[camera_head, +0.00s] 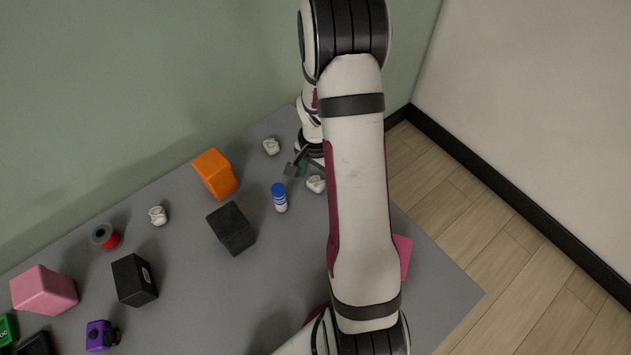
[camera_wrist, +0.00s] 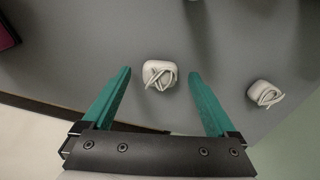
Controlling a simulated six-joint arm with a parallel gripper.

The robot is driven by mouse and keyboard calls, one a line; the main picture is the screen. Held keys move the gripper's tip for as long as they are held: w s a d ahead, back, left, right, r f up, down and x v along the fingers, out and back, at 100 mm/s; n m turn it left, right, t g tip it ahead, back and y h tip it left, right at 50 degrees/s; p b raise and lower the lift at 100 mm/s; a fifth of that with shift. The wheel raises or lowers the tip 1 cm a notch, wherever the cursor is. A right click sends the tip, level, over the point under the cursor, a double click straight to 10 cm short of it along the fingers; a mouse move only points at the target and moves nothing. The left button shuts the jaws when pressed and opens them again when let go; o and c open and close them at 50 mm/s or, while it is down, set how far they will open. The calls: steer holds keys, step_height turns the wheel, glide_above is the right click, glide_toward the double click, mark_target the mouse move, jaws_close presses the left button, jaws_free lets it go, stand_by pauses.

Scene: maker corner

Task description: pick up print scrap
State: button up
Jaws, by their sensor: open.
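Three small white pieces of print scrap lie on the grey table. In the head view one scrap (camera_head: 316,184) is close beside my gripper (camera_head: 297,168), another scrap (camera_head: 271,146) is further back, and a third scrap (camera_head: 157,215) is to the left. In the wrist view one white scrap (camera_wrist: 159,74), with looped strands on it, lies between and just beyond the green fingertips of my gripper (camera_wrist: 161,72). A second scrap (camera_wrist: 265,94) lies outside the right finger. My gripper is open and empty. My arm hides part of the table.
A blue-and-white bottle (camera_head: 280,198) stands near my gripper. An orange block (camera_head: 215,174), a black block (camera_head: 231,228), a red-and-black spool (camera_head: 105,236), another black box (camera_head: 134,280), a pink block (camera_head: 44,290) and a purple object (camera_head: 101,335) stand further left. A green wall (camera_head: 120,100) borders the back.

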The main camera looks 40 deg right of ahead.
steer(key=shift+f, duration=0.35)
steer(key=c, duration=1.4)
steer(key=shift+r, duration=0.1)
